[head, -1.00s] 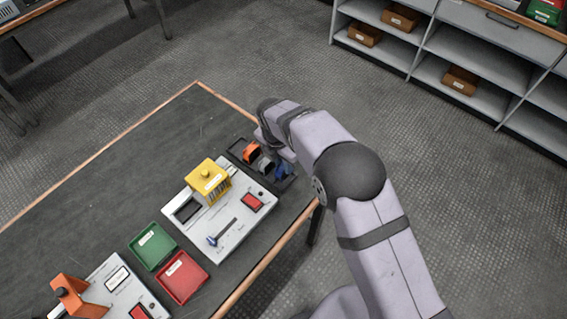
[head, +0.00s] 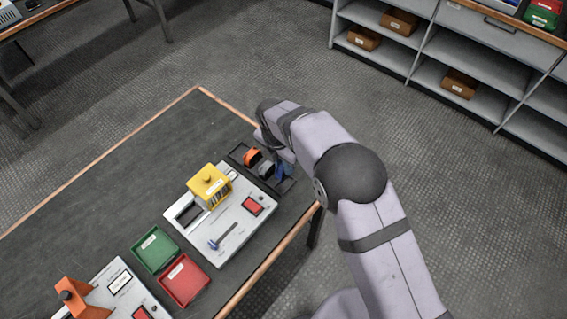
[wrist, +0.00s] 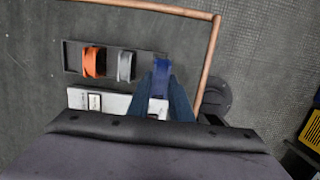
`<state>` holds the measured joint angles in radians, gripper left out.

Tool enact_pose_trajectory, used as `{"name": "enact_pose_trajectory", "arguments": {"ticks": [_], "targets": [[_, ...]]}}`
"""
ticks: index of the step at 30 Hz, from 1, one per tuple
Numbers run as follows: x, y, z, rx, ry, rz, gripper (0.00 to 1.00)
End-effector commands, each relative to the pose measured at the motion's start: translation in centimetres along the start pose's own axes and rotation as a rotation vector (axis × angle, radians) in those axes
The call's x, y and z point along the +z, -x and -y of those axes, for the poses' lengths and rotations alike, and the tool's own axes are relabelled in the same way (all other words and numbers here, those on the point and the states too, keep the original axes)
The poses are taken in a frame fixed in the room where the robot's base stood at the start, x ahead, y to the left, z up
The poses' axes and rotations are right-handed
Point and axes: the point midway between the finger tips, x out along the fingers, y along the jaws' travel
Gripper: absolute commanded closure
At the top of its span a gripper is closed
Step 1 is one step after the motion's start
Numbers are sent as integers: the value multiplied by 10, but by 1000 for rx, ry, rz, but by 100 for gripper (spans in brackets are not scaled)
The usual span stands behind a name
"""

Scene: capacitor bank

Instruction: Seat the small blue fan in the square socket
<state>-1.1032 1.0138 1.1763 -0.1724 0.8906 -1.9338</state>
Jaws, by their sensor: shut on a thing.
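The small blue fan (head: 283,173) is at the right end of a dark tray (head: 240,151), partly hidden by my wrist in the head view. In the wrist view the blue fan (wrist: 162,72) shows edge-on between my fingertips. My gripper (wrist: 161,82) points down and is shut on it. I cannot tell whether the fan is clear of the tray floor. A white panel (head: 235,240) lies beside the tray. A dark rectangular recess (head: 188,214) in it sits left of a yellow block; I cannot tell if it is the square socket.
An orange part (head: 252,157) and a grey part (head: 266,169) stand in the tray. The yellow block (head: 209,186), a blue-ended lever (head: 222,238) and a red switch (head: 253,206) are on the panel. Green (head: 155,250) and red (head: 184,281) bins lie nearer. The table's far left is clear.

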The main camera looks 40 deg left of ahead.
Motion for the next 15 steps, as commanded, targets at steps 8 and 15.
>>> {"name": "enact_pose_trajectory", "arguments": {"ticks": [8,15], "targets": [[-1,-6,0,1,0,1,100],[-2,-15,0,0,0,0,100]]}}
